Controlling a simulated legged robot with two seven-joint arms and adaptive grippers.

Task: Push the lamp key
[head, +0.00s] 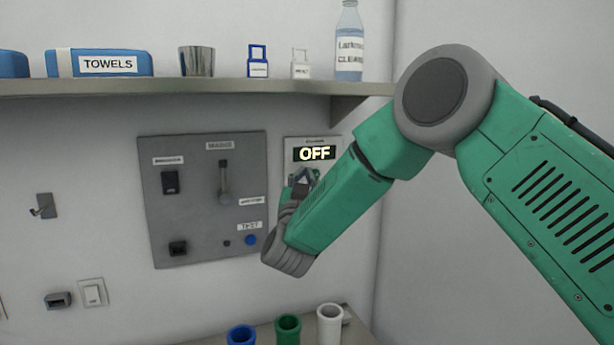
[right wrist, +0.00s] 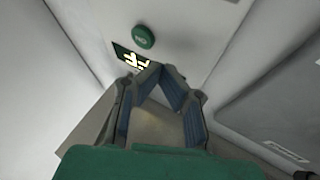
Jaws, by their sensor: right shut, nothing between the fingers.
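A small pale panel (head: 292,152) on the wall has a dark display (head: 315,154) with lit letters reading OFF. No readable label names a lamp. In the right wrist view a round green button (right wrist: 144,36) with blurred lettering sits on this panel beside the lit display (right wrist: 126,56). My right gripper (head: 303,178) is just below the display in the head view and hides the panel's lower part. Its blue-padded fingers (right wrist: 162,70) meet at the tips, empty, near the display and the button. I cannot tell whether they touch the panel. My left gripper is out of view.
A grey switch panel (head: 190,225) is left of my right gripper. A white rocker switch (head: 92,292) is on the lower left wall. A shelf (head: 170,87) with towels, a metal cup and a bottle runs above. Blue, green and white tubes (head: 288,328) stand below.

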